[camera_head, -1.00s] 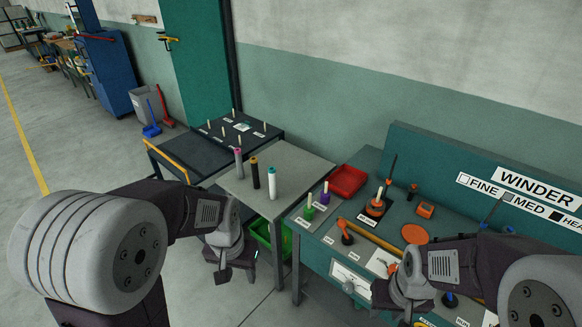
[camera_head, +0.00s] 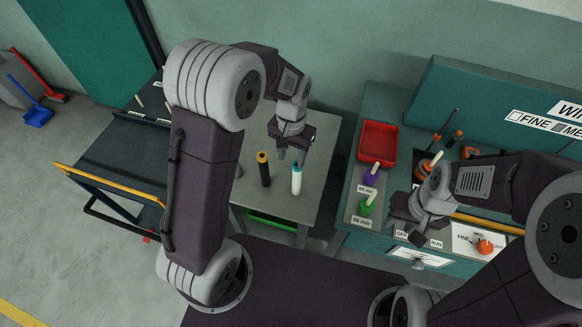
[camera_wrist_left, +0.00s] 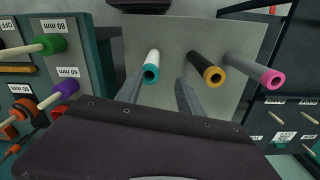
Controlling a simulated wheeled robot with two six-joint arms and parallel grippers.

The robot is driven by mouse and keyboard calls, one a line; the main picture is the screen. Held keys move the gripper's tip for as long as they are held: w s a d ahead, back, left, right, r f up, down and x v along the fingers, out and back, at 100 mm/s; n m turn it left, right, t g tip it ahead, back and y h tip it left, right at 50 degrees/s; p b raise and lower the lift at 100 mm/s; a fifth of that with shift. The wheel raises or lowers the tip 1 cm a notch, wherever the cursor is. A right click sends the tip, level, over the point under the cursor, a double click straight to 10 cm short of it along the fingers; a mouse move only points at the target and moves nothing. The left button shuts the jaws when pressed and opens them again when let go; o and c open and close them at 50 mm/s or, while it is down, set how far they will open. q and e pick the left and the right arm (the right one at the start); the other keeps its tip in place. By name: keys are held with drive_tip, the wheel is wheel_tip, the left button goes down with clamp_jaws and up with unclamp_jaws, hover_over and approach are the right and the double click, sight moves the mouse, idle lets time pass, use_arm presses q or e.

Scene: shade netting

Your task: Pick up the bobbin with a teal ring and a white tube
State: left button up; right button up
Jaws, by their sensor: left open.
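The bobbin with a teal ring and a white tube (camera_head: 296,182) stands upright on the grey table. In the left wrist view the white bobbin (camera_wrist_left: 152,68) shows its teal end between the finger lines, nearer the left finger. My left gripper (camera_head: 291,156) is open and empty, with its fingers pointing down near the bobbin's top. I cannot tell whether they touch it. My right gripper (camera_head: 408,228) hangs in front of the winder bench; its jaw opening is unclear.
A black bobbin with a yellow ring (camera_head: 263,170) stands close left of the white one. A red tray (camera_head: 378,142) and purple and green spindles are on the bench.

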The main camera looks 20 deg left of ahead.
sight(294, 166)
use_arm(q)
drive_tip(key=f, duration=0.2)
drive_tip(key=d+f, duration=0.1)
drive_tip(key=shift+s+f, duration=0.3)
drive_tip(key=shift+f, duration=0.05)
drive_tip(key=shift+w+f, duration=0.1)
drive_tip(key=f, duration=0.5)
drive_tip(key=shift+s+d+b, duration=0.2)
drive_tip(key=shift+b, duration=0.1)
clamp_jaws()
